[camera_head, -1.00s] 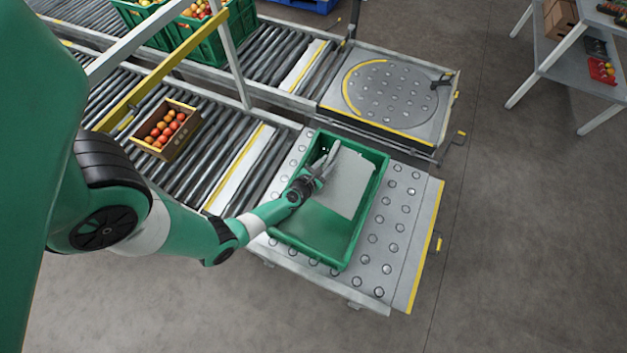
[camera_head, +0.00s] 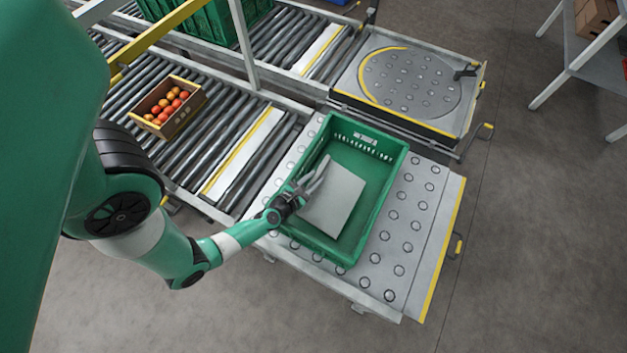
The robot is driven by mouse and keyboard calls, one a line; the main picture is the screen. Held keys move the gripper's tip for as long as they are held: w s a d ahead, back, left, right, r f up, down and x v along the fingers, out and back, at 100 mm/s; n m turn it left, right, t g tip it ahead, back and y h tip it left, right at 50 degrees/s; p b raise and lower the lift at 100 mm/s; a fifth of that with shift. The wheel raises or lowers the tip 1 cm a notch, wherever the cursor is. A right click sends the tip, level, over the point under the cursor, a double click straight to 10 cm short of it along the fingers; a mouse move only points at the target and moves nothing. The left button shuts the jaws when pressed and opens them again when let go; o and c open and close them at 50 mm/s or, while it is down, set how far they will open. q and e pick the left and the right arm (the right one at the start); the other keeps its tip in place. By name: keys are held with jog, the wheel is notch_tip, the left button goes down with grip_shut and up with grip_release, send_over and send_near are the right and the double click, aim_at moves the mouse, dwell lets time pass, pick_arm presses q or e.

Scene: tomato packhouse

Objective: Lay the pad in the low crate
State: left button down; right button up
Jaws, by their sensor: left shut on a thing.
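The low crate (camera_head: 398,168) is green and open-topped, and stands on the ball-transfer table in the middle of the view. The pad (camera_head: 337,200) is a flat pale grey sheet inside the crate's outline, over its near and middle part. Bare green floor shows at the crate's far end. My left gripper (camera_head: 318,176) reaches over the crate's left wall and is shut on the pad's left edge. I cannot tell whether the pad touches the crate floor. My right gripper is not in view.
A round turntable (camera_head: 410,82) is behind the crate. Shelving (camera_head: 590,60) stands at upper right. Ball-table surface (camera_head: 415,215) right of the crate is clear.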

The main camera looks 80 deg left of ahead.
pick_arm(q)
jog(key=shift+f+b, duration=0.55)
jog(key=shift+b, duration=0.1)
jog(key=c, duration=0.6)
grip_release()
jog(key=shift+r, duration=0.1)
jog(key=shift+r+p, duration=0.2)
jog(key=shift+p, duration=0.1)
jog(key=shift+r+p, duration=0.55)
jog(key=p+v, duration=0.3)
jog(key=v, duration=0.6)
jog(key=shift+s+d+r, duration=0.1)
jog(key=shift+s+d, duration=0.05)
jog(key=shift+d, duration=0.2)
jog(key=shift+s+d+r+p, duration=0.2)
jog(key=shift+s+d+p, duration=0.1)
jog(key=shift+d+p, duration=0.15)
jog(key=shift+s+d+r+p, duration=0.1)
jog(key=shift+s+d+p, duration=0.15)
jog(key=shift+s, duration=0.25)
